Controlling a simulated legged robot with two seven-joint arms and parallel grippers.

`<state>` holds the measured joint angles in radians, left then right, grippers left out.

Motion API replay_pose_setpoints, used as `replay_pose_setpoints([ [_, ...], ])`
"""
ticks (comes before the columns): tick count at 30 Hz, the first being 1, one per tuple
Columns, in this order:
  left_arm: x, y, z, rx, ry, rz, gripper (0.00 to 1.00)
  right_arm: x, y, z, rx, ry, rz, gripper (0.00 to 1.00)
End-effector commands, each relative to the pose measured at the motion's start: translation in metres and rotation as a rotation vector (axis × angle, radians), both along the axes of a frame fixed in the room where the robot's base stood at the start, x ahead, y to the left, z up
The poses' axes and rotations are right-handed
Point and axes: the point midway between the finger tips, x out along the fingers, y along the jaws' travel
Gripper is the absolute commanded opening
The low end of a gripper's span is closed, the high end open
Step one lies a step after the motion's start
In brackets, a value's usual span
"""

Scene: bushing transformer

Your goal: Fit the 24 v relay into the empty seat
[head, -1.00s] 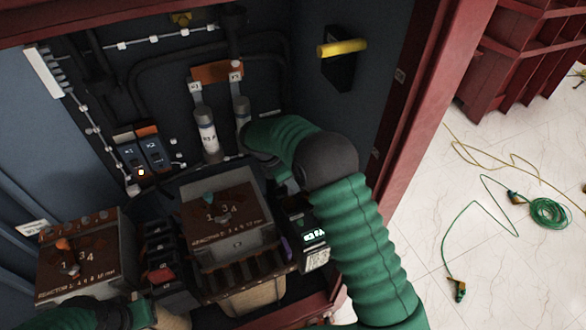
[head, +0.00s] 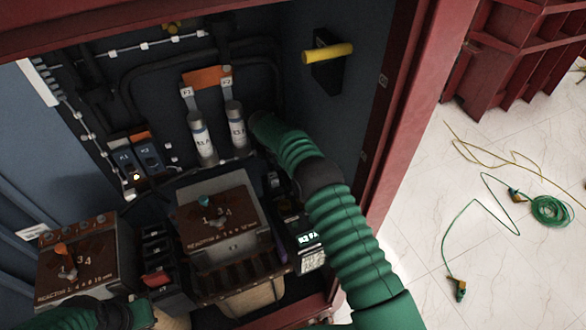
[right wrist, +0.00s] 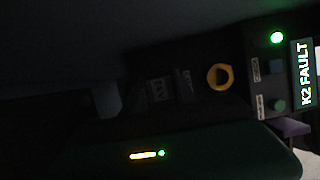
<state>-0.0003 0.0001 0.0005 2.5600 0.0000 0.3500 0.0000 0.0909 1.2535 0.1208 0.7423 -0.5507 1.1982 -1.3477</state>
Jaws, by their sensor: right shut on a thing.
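My right arm reaches into the cabinet in the head view, its green sleeve ending beside the right fuse (head: 237,127). The right gripper's fingers are hidden there. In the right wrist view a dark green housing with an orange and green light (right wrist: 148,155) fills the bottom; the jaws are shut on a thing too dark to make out. My left arm's end (head: 140,314) is at the bottom left, its jaws unclear. Two blue-fronted modules (head: 148,157) marked like K1 and K2 stand side by side at the left.
Two brown-topped reactor boxes (head: 213,213) and (head: 75,262) stand in front. A unit labelled K2 FAULT (right wrist: 303,75) has a lit green lamp; a yellow ring (right wrist: 220,77) is beside it. A yellow handle (head: 328,53) juts from the right wall. Cables lie on the floor outside.

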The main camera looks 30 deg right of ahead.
Motion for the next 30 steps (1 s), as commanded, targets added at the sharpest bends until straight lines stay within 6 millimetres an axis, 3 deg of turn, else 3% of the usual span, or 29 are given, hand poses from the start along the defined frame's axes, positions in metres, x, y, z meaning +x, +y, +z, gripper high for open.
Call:
replay_pose_setpoints([
  [1, 0.000, 0.000, 0.000, 0.000, 0.000, 0.000, 0.00, -0.003, 0.002, -0.011, 0.005, 0.009, 0.001, 0.00],
  [5, 0.000, 0.000, 0.000, 0.000, 0.000, 0.000, 0.00, -0.003, 0.003, -0.013, 0.006, 0.012, 0.000, 0.00],
  [6, 0.000, 0.000, -0.001, 0.000, 0.000, 0.001, 0.00, -0.003, 0.004, -0.014, 0.007, 0.013, 0.001, 0.35],
  [11, 0.000, 0.000, -0.001, 0.000, 0.000, 0.001, 0.00, -0.003, 0.003, -0.013, 0.007, 0.011, 0.001, 0.54],
  [22, 0.000, 0.000, 0.000, 0.000, 0.000, 0.000, 0.00, -0.002, 0.005, -0.002, 0.004, 0.006, 0.002, 0.54],
  [30, 0.000, 0.000, -0.001, 0.000, 0.000, 0.001, 0.00, 0.000, 0.029, 0.058, 0.003, 0.003, 0.003, 0.54],
])
